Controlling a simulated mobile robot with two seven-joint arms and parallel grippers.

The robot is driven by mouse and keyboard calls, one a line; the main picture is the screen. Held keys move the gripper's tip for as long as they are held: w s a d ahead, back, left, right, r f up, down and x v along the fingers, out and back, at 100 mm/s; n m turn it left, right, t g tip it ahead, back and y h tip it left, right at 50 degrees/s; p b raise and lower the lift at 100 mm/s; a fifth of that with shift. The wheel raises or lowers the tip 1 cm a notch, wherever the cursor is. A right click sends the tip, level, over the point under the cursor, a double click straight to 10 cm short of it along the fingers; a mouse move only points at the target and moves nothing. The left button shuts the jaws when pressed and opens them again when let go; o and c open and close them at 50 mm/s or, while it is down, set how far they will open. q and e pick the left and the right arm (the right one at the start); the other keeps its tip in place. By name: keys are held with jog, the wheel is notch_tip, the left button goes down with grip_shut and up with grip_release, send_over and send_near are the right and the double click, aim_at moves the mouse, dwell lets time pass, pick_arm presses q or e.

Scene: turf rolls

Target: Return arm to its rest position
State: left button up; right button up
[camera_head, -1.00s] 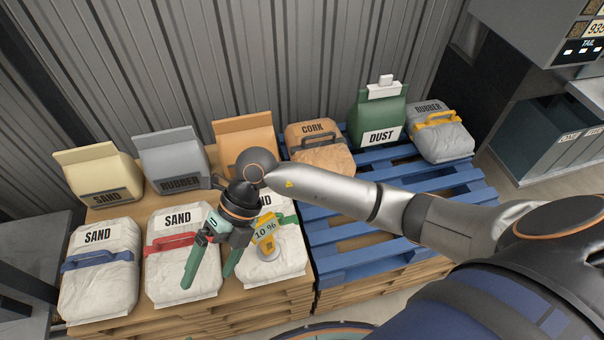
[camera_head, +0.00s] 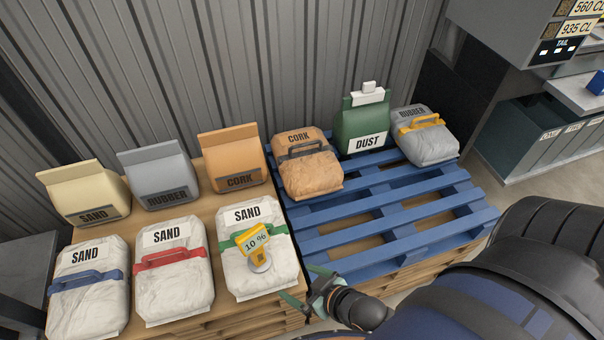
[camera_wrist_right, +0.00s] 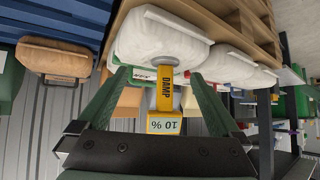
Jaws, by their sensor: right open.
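My right gripper (camera_head: 306,292) is low in the head view, at the front edge between the two pallets. Its green fingers are apart and hold nothing. In the right wrist view the open fingers (camera_wrist_right: 158,95) show with the yellow moisture meter (camera_wrist_right: 164,95) seen between them, reading 10 % and marked DAMP. In the head view the meter (camera_head: 256,248) stands on the white SAND bag with the green handle (camera_head: 262,275), apart from the gripper. Much of my right arm is folded close at the lower right. My left gripper is not in view.
The wooden pallet (camera_head: 210,318) bears SAND bags with blue (camera_head: 88,300) and red handles (camera_head: 172,285), plus SAND, RUBBER and CORK bags behind. The blue pallet (camera_head: 400,225) holds CORK (camera_head: 308,170), DUST (camera_head: 362,125) and RUBBER (camera_head: 430,140) bags; its front is bare. Dark bins (camera_head: 540,140) stand right.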

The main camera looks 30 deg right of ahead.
jog(key=shift+s+f, duration=0.25)
jog(key=shift+s, duration=0.05)
notch_tip(320, 180, up, 5)
jog(key=p, duration=0.5)
jog(key=shift+r, duration=0.1)
dwell(0.8)
